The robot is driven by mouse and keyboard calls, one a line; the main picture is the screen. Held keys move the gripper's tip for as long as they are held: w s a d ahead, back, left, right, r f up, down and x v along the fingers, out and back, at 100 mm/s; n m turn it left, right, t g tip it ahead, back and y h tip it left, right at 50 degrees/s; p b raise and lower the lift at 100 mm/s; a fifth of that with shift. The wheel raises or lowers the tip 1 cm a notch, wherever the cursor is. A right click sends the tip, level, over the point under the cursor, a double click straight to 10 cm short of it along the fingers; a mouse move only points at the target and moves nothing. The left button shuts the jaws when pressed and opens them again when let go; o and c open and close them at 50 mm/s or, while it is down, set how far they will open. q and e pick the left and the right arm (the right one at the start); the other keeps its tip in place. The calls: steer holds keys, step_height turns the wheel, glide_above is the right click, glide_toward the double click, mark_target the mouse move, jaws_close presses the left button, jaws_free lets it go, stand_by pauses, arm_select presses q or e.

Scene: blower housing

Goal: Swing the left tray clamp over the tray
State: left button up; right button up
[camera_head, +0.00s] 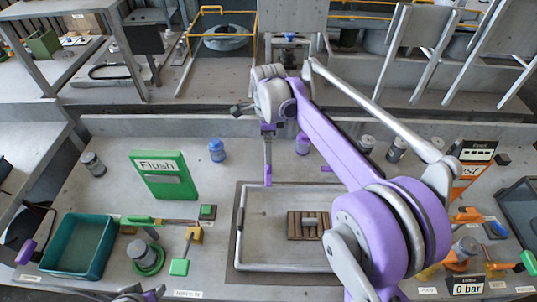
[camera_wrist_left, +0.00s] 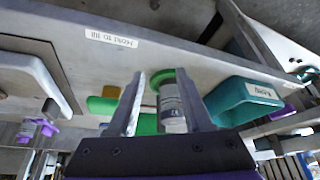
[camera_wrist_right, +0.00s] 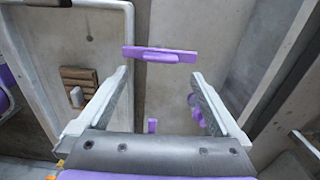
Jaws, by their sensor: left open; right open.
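The left tray clamp (camera_head: 268,176) is a purple bar at the back edge of the tray frame (camera_head: 238,243), near its back left corner. A second purple clamp (camera_head: 327,169) sits further right, lying along the back edge.
A slatted brown block (camera_head: 294,228) lies inside the frame. A purple cylinder (camera_head: 302,145) stands behind it. A green Flush panel (camera_head: 164,176), a teal bin (camera_head: 78,248) and a blue bottle (camera_head: 217,151) are to the left. My right arm covers the frame's right side.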

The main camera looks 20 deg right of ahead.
steer(key=shift+r, duration=1.9)
steer(key=s+a+f+n+t+p, duration=0.1)
steer(key=s+a+f+n+t, duration=0.1)
steer(key=s+n, duration=0.9)
steer(key=s+a+f+n+t+p, duration=0.2)
steer(key=s+f+n+t, duration=0.1)
steer(key=s+n, duration=0.8)
steer(key=shift+s+a+f+n, duration=0.25)
steer(key=shift+s+f, duration=0.45)
steer(key=shift+s, duration=0.55)
